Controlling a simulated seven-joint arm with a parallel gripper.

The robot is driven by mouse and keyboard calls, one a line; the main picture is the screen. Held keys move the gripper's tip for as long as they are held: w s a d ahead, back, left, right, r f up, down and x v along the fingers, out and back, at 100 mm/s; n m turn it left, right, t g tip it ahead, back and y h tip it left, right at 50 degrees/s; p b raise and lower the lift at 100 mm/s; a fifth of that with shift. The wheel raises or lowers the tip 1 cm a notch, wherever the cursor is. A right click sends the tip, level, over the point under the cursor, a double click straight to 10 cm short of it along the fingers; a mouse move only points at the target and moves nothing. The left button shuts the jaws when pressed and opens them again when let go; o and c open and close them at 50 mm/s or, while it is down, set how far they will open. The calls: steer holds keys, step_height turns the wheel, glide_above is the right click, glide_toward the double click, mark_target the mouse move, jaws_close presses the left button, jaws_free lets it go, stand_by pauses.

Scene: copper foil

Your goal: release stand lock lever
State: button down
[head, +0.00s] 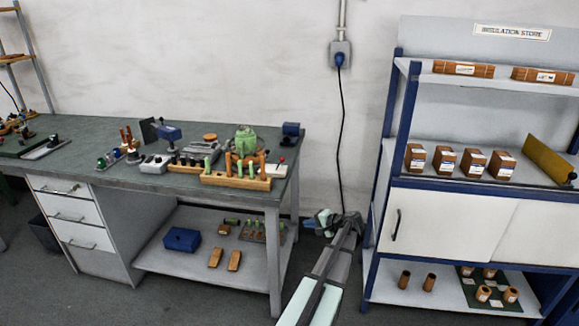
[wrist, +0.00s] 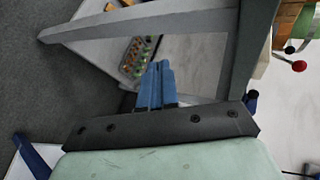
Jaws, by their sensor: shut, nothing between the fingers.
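A small lever with a red ball knob (head: 282,160) sits at the right end of the bench top, beside the wooden tool rack. In the wrist view the red ball knob (wrist: 299,66) is at the right edge, on a thin rod, with a small dark knob close to it. I cannot tell for sure that this is the stand lock lever. My gripper (wrist: 155,82) has its blue fingers together and empty, apart from the knob. In the head view my gripper (head: 313,224) is low, right of the bench leg; its fingertips are hard to make out.
The bench top (head: 90,150) carries several tools and a wooden rack (head: 235,181) with upright handles. The bench leg (head: 274,265) stands left of my gripper. A storage shelf (head: 395,130) stands to the right. A black cable (head: 341,130) hangs from a wall socket.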

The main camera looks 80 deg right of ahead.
mark_target(284, 160)
steer(key=d+r+m+t+h, duration=0.2)
steer(key=d+r+t+h, duration=0.3)
steer(key=r, duration=0.9)
steer(key=shift+s+d+m+t+h, duration=0.15)
steer(key=shift+d+m+t+h, duration=0.25)
steer(key=shift+d, duration=0.8)
steer(key=x, duration=1.4)
steer(key=shift+r, duration=0.15)
